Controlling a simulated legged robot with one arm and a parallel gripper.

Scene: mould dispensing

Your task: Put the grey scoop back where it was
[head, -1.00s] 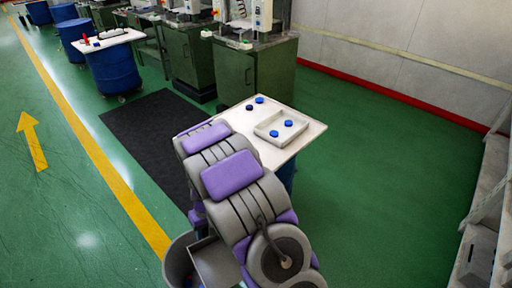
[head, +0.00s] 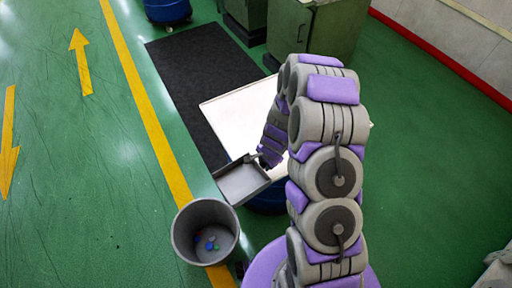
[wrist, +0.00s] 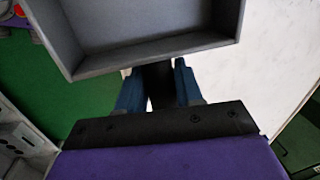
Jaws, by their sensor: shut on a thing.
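The grey scoop (head: 243,182) is a shallow open-topped box with a short handle. In the head view it is in the air between the white table and the bin, and its pan looks empty. My gripper (head: 262,158) is shut on its handle, at the table's near left edge. In the wrist view the scoop's pan (wrist: 150,30) fills the top, and the blue fingertips (wrist: 157,88) close on the dark handle.
A round grey bin (head: 205,232) with several small coloured pieces inside stands on the floor left of the scoop. The white tabletop (head: 238,112) is partly hidden by my arm. A black mat (head: 195,70) and green cabinets (head: 330,30) lie beyond.

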